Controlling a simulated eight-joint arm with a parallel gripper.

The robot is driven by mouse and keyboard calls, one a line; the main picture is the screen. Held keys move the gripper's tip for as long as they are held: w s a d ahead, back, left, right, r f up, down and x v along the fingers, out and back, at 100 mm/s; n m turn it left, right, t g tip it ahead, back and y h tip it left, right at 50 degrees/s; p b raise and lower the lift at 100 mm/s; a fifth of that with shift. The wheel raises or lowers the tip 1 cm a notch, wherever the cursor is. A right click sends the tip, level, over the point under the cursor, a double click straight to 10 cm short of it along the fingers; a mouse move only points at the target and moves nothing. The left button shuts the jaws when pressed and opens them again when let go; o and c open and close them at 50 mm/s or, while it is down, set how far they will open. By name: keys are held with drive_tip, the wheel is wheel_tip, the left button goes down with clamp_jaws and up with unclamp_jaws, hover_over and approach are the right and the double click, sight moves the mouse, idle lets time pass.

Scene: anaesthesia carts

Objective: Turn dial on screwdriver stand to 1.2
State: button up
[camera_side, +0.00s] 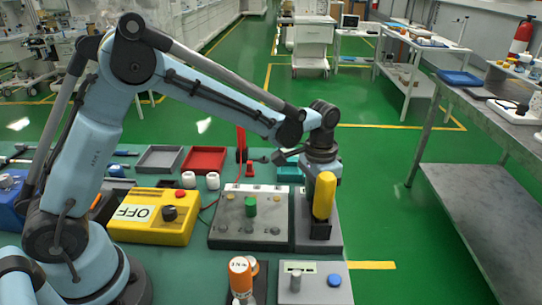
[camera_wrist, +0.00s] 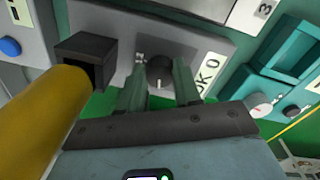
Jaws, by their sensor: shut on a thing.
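The screwdriver stand (camera_side: 332,245) is a grey block at the right end of the bench. A yellow screwdriver (camera_side: 324,196) stands upright in its black holder (camera_wrist: 88,52). In the wrist view the yellow handle (camera_wrist: 42,115) fills the lower left. The dark round dial (camera_wrist: 160,71) sits on the stand's grey face, with a pale pointer mark and small print at its upper left that I cannot read surely. My gripper (camera_wrist: 160,78) has its two green fingers on either side of the dial, shut on it. In the side view the screwdriver and wrist hide the dial and fingertips.
The yellow screwdriver is close beside my gripper. A teal box (camera_wrist: 282,72) with knobs lies to the right in the wrist view. In the side view, a grey panel (camera_side: 226,232) with a green knob, a yellow OFF box (camera_side: 120,228) and a blue-button box (camera_side: 313,285) surround the stand.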

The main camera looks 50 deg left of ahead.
drive_tip(key=m, duration=1.1)
drive_tip(key=shift+w+m+y, duration=0.1)
drive_tip(key=shift+m+y, duration=0.2)
drive_tip(key=m, duration=0.5)
drive_tip(key=shift+m, duration=0.3)
drive_tip(key=m, duration=0.4)
drive_tip(key=shift+d+m, duration=0.1)
drive_tip(key=shift+m, duration=0.3)
drive_tip(key=o, duration=1.1)
drive_tip(key=shift+c, duration=0.2)
wheel_tip(320, 180, up, 12)
drive_tip(key=shift+w+d, duration=0.15)
drive_tip(key=shift+w, duration=0.1)
